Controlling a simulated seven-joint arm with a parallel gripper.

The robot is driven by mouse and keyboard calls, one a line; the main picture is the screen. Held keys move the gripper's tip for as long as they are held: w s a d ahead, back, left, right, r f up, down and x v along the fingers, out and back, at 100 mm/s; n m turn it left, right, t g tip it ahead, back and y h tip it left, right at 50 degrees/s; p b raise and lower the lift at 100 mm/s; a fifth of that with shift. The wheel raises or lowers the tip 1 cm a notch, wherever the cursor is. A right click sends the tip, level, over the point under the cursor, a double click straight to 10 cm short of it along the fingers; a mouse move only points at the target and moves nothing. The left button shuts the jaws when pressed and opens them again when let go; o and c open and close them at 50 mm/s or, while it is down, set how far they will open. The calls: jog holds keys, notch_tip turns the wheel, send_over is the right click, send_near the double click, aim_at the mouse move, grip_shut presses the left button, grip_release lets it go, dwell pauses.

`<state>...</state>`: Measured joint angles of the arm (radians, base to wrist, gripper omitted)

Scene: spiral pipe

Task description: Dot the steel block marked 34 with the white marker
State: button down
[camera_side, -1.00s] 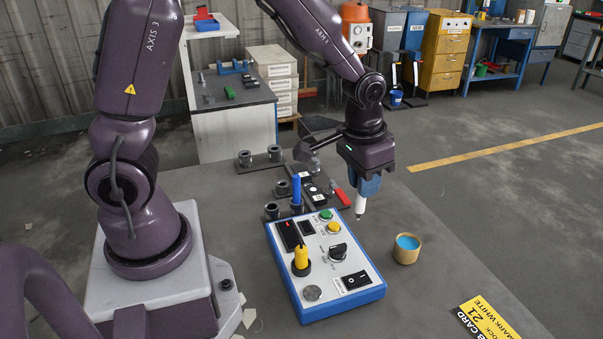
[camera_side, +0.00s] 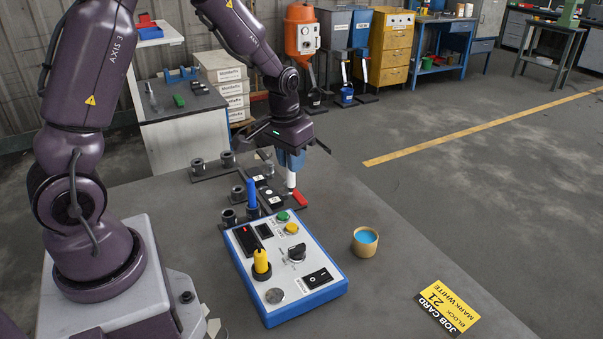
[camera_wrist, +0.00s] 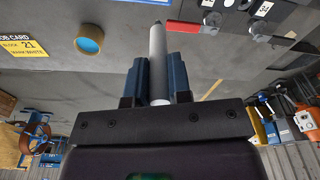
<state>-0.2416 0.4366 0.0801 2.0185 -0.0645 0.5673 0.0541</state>
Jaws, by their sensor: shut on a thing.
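My gripper (camera_side: 291,165) is shut on the white marker (camera_side: 292,182), which points tip-down beside the row of blocks. In the wrist view the white marker (camera_wrist: 158,60) stands between the blue fingers (camera_wrist: 157,82). Dark steel blocks (camera_side: 268,191) with small white labels lie behind the control panel, left of the marker tip. In the wrist view labelled blocks (camera_wrist: 258,22) are at the upper right; their numbers are too small to read surely. I cannot tell whether the tip touches anything. A yellow job card (camera_side: 448,307) reads block 21, mark white.
A blue-edged control panel (camera_side: 285,268) with buttons is in front of the blocks. A blue marker (camera_side: 251,194) and a yellow one (camera_side: 261,261) stand upright. A red piece (camera_side: 301,198) lies by the tip. A cup with blue inside (camera_side: 365,241) stands right. Black cups (camera_side: 227,158) are behind.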

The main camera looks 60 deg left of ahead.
jog(key=a+n, duration=0.5)
jog(key=a, duration=1.8)
jog(key=shift+y, duration=0.3)
jog(key=shift+s+f, duration=0.2)
jog(key=shift+f, duration=3.15)
jog(key=shift+f, duration=0.6)
jog(key=shift+r, duration=0.1)
notch_tip(320, 180, up, 7)
